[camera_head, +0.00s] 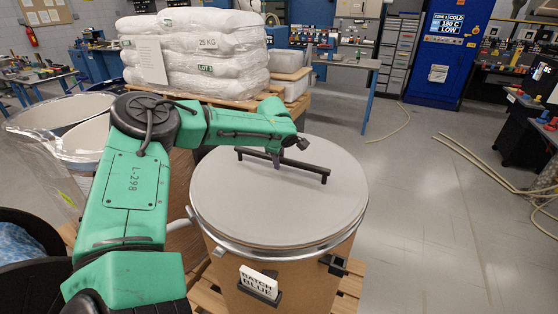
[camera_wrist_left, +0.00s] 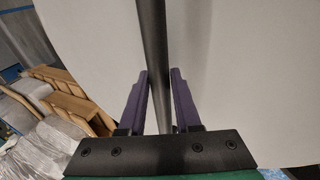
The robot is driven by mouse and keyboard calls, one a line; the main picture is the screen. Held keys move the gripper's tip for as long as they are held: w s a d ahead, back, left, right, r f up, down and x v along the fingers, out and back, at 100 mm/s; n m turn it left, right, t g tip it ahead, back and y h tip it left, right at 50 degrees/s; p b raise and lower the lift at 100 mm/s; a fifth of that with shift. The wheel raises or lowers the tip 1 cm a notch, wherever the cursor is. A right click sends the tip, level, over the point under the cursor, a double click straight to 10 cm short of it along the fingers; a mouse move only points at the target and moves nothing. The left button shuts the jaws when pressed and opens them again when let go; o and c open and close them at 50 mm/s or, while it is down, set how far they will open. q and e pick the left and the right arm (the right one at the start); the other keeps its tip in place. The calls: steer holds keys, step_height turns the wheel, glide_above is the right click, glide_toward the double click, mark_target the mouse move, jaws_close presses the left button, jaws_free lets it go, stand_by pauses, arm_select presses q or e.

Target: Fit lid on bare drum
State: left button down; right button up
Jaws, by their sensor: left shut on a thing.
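The grey round lid (camera_head: 325,205) lies over the top of a brown drum (camera_head: 225,270) labelled BATCH BLUE. It looks about level and covers the drum's mouth. I cannot tell whether its edge is seated all the way round. A black bar handle (camera_head: 312,173) crosses the lid. My left gripper (camera_head: 277,162) comes in from the left and is shut on this handle. In the left wrist view the handle (camera_wrist_left: 152,40) runs between the two purple fingers of the gripper (camera_wrist_left: 160,95), with the pale lid (camera_wrist_left: 245,70) behind. My right gripper is not in view.
Open drums (camera_head: 85,135) with clear plastic wrap stand at the left. Stacked white sacks (camera_head: 215,60) lie on a pallet behind. A wooden pallet (camera_head: 350,280) is under the drum. The floor at the right is mostly clear, with hoses (camera_head: 480,165) lying there.

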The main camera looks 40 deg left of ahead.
arm_select(q)
steer(key=shift+w+r, duration=0.1)
steer(key=c, duration=0.5)
jaws_free()
steer(key=shift+s+d, duration=0.15)
steer(key=shift+s, duration=0.05)
steer(key=shift+o, duration=0.7)
steer(key=shift+s, duration=0.1)
steer(key=o, duration=0.3)
steer(key=shift+f, duration=0.2)
steer(key=shift+r, duration=0.15)
step_height(320, 180, up, 7)
steer(key=p, duration=0.4)
